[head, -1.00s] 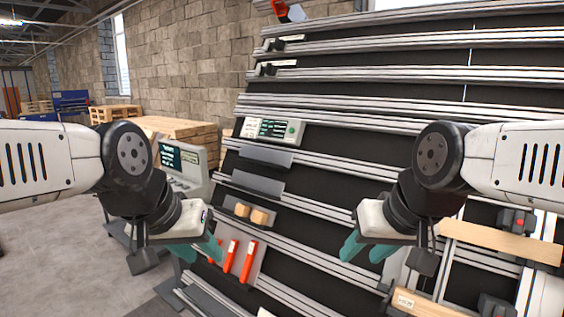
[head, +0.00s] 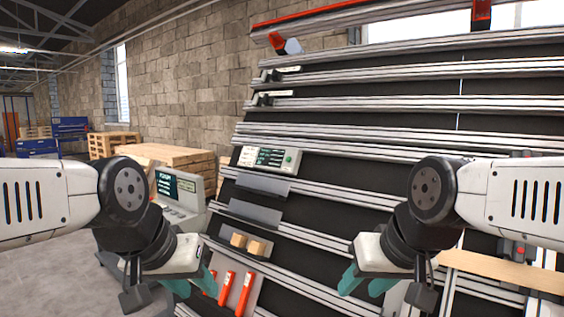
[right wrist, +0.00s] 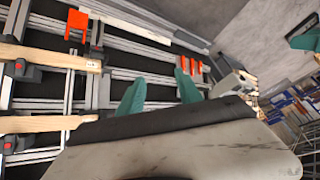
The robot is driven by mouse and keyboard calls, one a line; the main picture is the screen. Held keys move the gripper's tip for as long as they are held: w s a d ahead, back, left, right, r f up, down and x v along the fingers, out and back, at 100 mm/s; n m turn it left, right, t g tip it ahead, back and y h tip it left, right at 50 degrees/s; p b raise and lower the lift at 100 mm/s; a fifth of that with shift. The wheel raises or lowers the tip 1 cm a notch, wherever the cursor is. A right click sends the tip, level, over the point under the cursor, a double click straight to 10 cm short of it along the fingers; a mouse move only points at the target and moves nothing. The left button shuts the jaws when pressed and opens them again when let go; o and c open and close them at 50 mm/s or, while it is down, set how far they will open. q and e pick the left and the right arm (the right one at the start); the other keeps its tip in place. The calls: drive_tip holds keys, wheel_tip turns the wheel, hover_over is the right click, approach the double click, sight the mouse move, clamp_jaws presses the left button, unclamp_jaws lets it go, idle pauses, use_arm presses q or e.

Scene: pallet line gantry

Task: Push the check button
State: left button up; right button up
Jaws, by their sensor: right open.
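A pale control panel (head: 252,156) with dark displays is mounted on the sloped rack, left of centre in the head view. A small round green button (head: 289,158) sits at its right end, the likely check button; any label is too small to read. My left gripper (head: 192,284) is open and empty, below and left of the panel. My right gripper (head: 366,283) is open and empty, below and right of the panel. In the right wrist view its teal fingers (right wrist: 160,92) are apart with nothing between them. Neither gripper touches the panel.
A grey console with a screen (head: 178,190) stands behind my left arm. A wooden beam (head: 500,270) crosses the rack at the right. Pallets (head: 165,155) stand behind.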

idle(0.4)
clamp_jaws()
idle(1.6)
